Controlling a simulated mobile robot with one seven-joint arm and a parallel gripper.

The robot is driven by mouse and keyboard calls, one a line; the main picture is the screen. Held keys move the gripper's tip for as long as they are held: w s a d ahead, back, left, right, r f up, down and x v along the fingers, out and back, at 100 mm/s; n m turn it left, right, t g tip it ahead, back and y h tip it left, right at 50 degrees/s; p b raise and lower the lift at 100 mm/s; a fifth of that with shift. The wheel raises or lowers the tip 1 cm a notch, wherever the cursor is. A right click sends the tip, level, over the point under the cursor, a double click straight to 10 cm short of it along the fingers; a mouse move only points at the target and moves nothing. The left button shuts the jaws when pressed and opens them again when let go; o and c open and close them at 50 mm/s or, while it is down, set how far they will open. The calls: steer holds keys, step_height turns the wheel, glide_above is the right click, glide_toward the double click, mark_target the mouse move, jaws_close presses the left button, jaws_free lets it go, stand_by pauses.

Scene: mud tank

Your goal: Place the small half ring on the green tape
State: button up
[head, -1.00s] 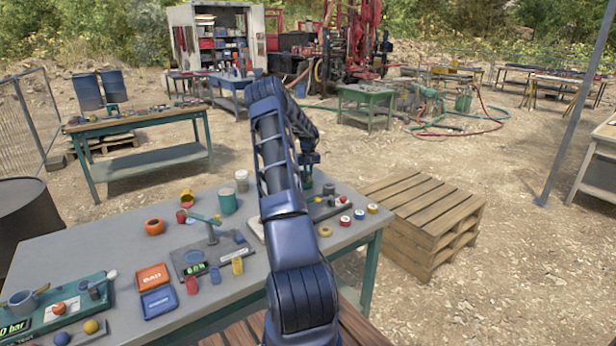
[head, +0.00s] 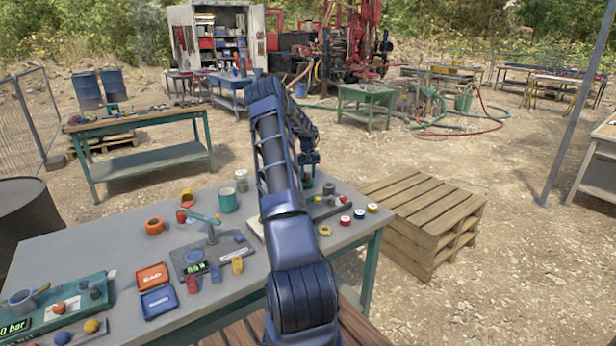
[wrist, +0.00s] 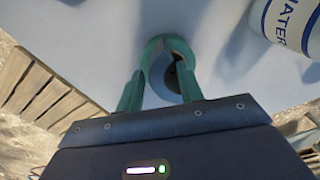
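My gripper (wrist: 166,48) points down over the grey bench. Its two green fingers are apart at the base and run into a green arch at the tips. I cannot tell whether that arch is the fingertips or a separate half ring. Below and between the fingers is a blue-grey round piece (wrist: 158,84) with a dark spot. In the head view my gripper (head: 309,176) is small and partly behind my arm. I cannot make out a small half ring or a green tape for certain.
The bench (head: 90,235) holds a white-labelled water container (wrist: 285,22) close to my gripper. Several small rolls, including a yellow one (head: 325,230), lie to the right of my arm. A green cup (head: 228,201) and an orange ring (head: 154,226) stand left. Pallets (head: 425,215) are beside the bench.

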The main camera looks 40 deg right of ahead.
mark_target(308, 174)
step_height(308, 174, up, 11)
steer(key=s+a+r+n+t, duration=0.1)
steer(key=s+a+r, duration=0.55)
steer(key=a, duration=0.45)
steer(key=s+a+r+t, duration=0.1)
steer(key=s+a+r, duration=0.4)
steer(key=a+r, duration=0.4)
steer(key=s+a+r+n, duration=0.1)
steer(key=s+a+r, duration=0.55)
steer(key=a, duration=0.55)
steer(key=s+a+f+n+t, duration=0.1)
steer(key=s+a, duration=0.8)
steer(key=s, duration=0.4)
steer(key=s+a+f+n+t, duration=0.1)
steer(key=s+a+f, duration=0.1)
steer(key=s+a, duration=0.6)
steer(key=s, duration=0.5)
steer(key=shift+a+t, duration=0.3)
steer(key=shift+a, duration=0.1)
